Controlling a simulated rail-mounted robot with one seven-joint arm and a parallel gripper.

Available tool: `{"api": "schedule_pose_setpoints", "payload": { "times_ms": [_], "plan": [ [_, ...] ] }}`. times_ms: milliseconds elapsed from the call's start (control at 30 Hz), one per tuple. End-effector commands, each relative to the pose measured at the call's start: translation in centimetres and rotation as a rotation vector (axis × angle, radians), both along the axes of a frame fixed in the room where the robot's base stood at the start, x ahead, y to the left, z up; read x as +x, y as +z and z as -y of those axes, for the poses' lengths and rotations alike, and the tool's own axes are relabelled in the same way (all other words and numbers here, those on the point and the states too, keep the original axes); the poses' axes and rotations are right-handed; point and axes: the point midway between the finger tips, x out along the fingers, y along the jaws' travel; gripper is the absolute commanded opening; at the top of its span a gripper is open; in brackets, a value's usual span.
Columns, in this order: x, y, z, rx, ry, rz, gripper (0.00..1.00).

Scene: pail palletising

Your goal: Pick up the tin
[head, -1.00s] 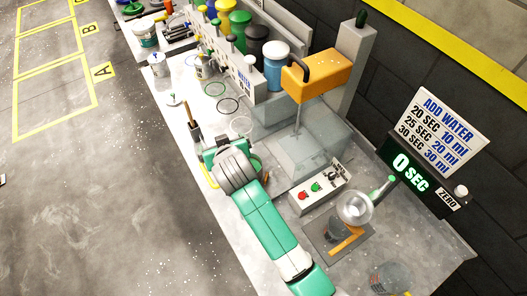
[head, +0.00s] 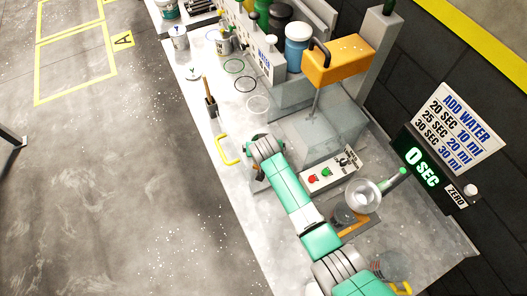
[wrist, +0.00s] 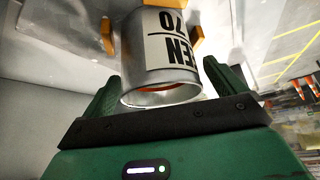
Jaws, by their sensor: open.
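A silver metal tin (wrist: 160,65) fills the upper middle of the wrist view. Its white label reads "EN" and "70", upside down, and an orange-red colour shows at its near rim. My gripper (wrist: 160,78) is open, with one green finger on each side of the tin. I cannot tell whether either finger touches it. In the head view my green arm reaches over the bench, and my gripper is mostly hidden behind its links. I cannot make out this tin there.
The grey bench (head: 245,215) holds a yellow handle (head: 228,150), a button box (head: 327,175) and an orange-topped machine (head: 338,62). A metal bowl (head: 363,195) sits at right. Tins (head: 180,38) stand farther back. The floor at left is open.

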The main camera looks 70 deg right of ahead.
Motion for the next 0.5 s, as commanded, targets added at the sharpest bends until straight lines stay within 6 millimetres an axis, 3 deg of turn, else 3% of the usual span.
{"api": "schedule_pose_setpoints", "payload": {
  "times_ms": [300,500],
  "plan": [
    [0.21,-0.81,0.5,-0.001,-0.001,0.001,0.96],
    [0.2,-0.79,0.49,0.0,-0.001,0.0,0.57]
  ]
}}
